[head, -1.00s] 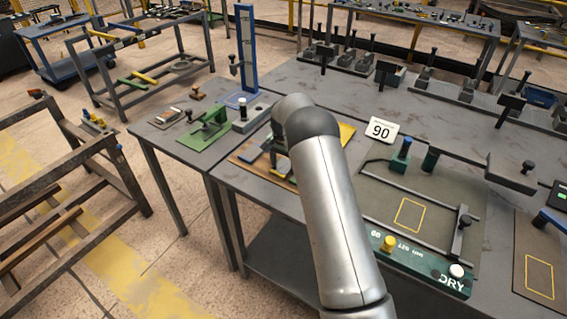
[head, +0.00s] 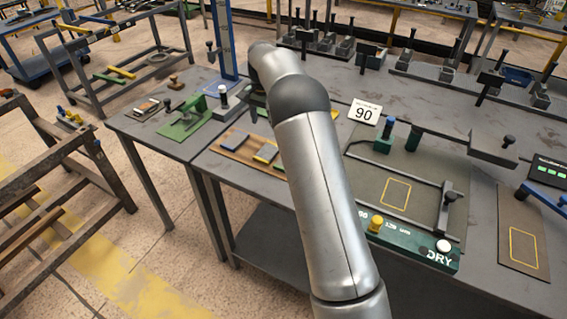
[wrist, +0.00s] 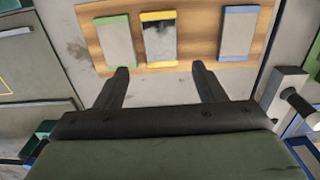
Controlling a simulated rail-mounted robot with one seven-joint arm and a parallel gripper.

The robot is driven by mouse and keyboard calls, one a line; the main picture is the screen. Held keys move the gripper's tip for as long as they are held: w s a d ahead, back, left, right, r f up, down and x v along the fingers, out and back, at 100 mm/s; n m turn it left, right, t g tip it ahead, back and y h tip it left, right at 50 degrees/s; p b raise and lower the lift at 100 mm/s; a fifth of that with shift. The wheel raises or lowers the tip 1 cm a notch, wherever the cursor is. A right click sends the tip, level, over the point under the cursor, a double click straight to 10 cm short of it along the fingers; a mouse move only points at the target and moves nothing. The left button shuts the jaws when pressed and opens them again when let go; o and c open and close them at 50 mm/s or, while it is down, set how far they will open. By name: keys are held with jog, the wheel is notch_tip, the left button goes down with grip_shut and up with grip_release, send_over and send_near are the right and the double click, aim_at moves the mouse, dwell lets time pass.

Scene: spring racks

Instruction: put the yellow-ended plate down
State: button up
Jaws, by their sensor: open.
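The yellow-ended plate (wrist: 159,40) lies on the wooden board (wrist: 88,25) in the wrist view, with yellow strips at both ends and a dark patch on its grey face. A green-ended plate (wrist: 117,40) lies close on its left and a blue-ended plate (wrist: 238,33) lies farther to its right. My gripper (wrist: 160,69) is open and empty, with its fingertips apart from the yellow-ended plate. In the head view the board (head: 231,153) shows on the table, partly behind my arm, and my fingers are hidden there.
A green fixture (head: 186,124) and a blue upright (head: 223,40) stand left of and behind the board. A sign reading 90 (head: 365,112) stands to the right, by a framed mat (head: 360,176) and a green DRY panel (head: 410,243). Table space in front of the board is bare.

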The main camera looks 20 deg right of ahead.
jog(key=s+a+r+n, duration=0.15)
jog(key=s+r, duration=0.35)
jog(key=s, duration=0.6)
jog(key=s+r+n, duration=0.3)
jog(key=s+r, duration=0.2)
jog(key=s, duration=0.6)
jog(key=s+f+n, duration=0.2)
jog(key=s+f, duration=0.1)
jog(key=s, duration=0.8)
jog(key=s+f+n, duration=0.3)
jog(key=s, duration=0.9)
notch_tip(320, 180, down, 31)
jog(key=b, duration=2.9)
jog(key=shift+a+g, duration=0.3)
jog(key=shift+a, duration=0.05)
jog(key=shift+f, duration=0.1)
